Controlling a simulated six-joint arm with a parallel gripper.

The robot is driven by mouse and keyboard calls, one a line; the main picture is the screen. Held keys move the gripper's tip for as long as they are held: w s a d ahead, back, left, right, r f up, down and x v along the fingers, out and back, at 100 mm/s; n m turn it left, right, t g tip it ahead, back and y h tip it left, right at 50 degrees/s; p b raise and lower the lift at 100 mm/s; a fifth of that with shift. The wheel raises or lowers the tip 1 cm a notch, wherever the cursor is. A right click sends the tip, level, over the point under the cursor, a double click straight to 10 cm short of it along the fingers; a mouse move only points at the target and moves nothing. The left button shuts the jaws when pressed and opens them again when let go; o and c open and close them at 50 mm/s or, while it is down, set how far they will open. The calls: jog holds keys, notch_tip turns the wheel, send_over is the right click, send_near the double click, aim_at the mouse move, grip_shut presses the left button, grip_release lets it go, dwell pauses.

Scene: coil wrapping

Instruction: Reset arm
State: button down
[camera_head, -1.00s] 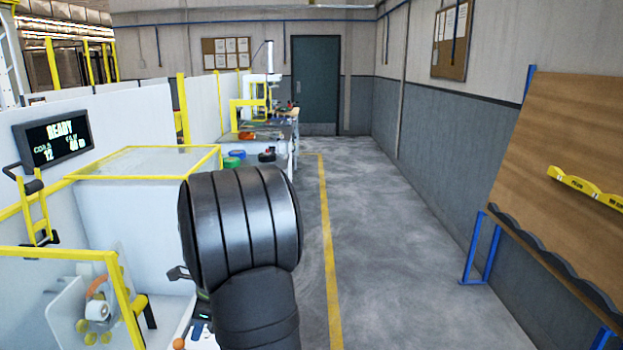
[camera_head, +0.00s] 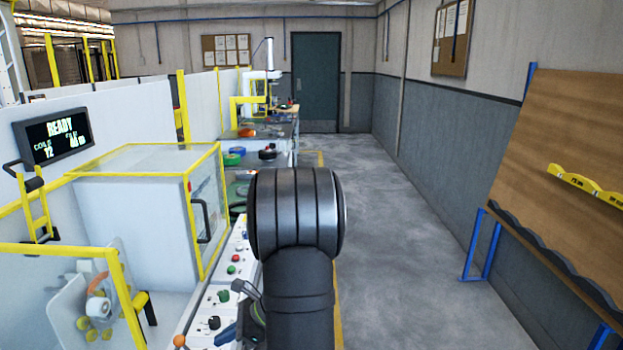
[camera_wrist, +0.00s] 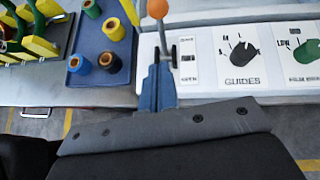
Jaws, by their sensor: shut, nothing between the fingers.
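My gripper (camera_wrist: 160,85) shows in the wrist view as two blue-grey fingers pressed together with nothing between them. It hangs over the white control panel (camera_wrist: 205,88). The orange-knobbed lever (camera_wrist: 157,9) stands beyond the fingertips in that view, and the black GUIDES dial (camera_wrist: 242,54) is to their right. I cannot tell whether the fingers touch the panel. In the head view my dark arm fills the lower middle and hides part of the bench behind it.
A yellow-framed clear enclosure (camera_head: 150,160) stands left of my arm. A display (camera_head: 53,137) reads READY. A blue tray (camera_wrist: 100,60) holds several coloured rolls. A tilted wooden board (camera_head: 560,140) stands at the right. The grey floor (camera_head: 420,230) between is clear.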

jog(key=shift+y, duration=0.7)
jog(key=d, duration=0.2)
jog(key=d+f, duration=0.1)
jog(key=d, duration=0.2)
jog(key=shift+w+d+f, duration=0.2)
jog(key=shift+w+d, duration=0.15)
dwell(1.2)
